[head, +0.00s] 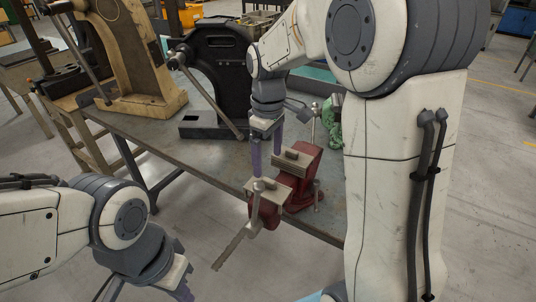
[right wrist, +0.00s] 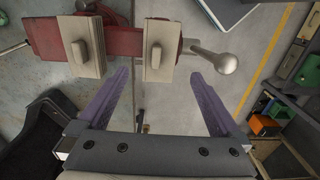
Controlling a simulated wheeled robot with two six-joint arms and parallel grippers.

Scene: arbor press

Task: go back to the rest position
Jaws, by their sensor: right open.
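My right gripper (head: 265,160) is above the workbench, beside the red bench vise (head: 305,160), with its purple fingers pointing down. In the right wrist view the fingers (right wrist: 160,75) are spread wide with nothing between them. The vise's pale jaws (right wrist: 82,46) show just beyond the fingertips there, each with a small tan block on it. My left gripper (head: 165,285) is low at the bottom edge of the head view. Its fingers are cut off by the frame, so its opening is unclear.
A black arbor press (head: 220,70) and a tan press (head: 130,50) stand on the grey workbench (head: 190,152). The vise handle (head: 257,208) sticks out past the bench's front edge. A green object (head: 333,122) is partly behind my right arm. Open floor (head: 490,170) lies to the right.

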